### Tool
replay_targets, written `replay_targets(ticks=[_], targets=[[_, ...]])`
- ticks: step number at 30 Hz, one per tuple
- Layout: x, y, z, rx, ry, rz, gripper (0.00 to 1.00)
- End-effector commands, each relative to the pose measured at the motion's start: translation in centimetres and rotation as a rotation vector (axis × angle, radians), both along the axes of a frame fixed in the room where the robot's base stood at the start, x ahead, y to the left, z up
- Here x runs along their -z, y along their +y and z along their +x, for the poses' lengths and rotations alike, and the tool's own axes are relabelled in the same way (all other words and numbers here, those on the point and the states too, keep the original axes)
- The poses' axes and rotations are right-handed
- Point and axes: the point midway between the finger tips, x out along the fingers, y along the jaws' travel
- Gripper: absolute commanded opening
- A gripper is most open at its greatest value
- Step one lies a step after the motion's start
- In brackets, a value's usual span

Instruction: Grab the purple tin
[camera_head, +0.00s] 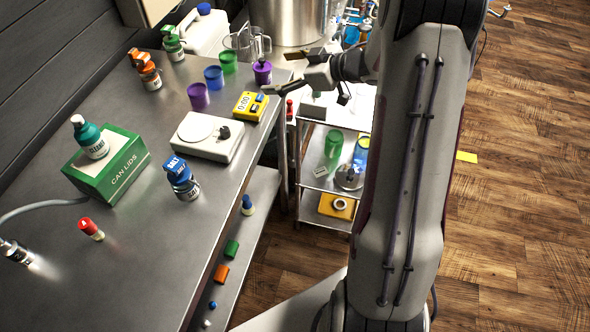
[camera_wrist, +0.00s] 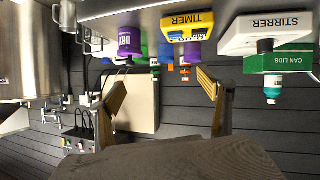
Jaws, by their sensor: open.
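The purple tin (camera_head: 262,75) stands upright near the far right edge of the steel bench, with something dark on its top. In the wrist view, which is upside down, the purple tin (camera_wrist: 129,43) shows a white label and sits above the left fingertip. My gripper (camera_head: 280,72) is open, its fingers spread, just to the right of the tin. In the wrist view nothing is between the fingertips (camera_wrist: 160,82). The tin appears apart from the fingers, though the exact gap is hard to tell.
A purple cup (camera_head: 198,96), a blue cup (camera_head: 214,77) and a green cup (camera_head: 228,62) stand left of the tin. A yellow timer (camera_head: 250,106) and a stirrer (camera_head: 207,136) are nearer. Glass mugs (camera_head: 258,42) stand close behind. A trolley (camera_head: 312,184) is right of the bench.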

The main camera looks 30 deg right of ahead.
Motion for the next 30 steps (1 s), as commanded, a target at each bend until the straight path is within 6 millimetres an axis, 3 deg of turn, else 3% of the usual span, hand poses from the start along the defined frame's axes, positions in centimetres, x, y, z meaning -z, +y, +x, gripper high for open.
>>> replay_targets(ticks=[6, 14, 23, 30], targets=[[-4.7, -0.5, 1.5, 0.143, -0.039, -0.114, 0.79], [-9.7, -1.0, 1.2, 0.316, -0.057, -0.209, 0.79], [-14.3, -0.9, -1.8, 0.500, -0.036, -0.266, 0.79], [-16.7, -0.1, -5.8, 0.625, 0.014, -0.274, 0.79]])
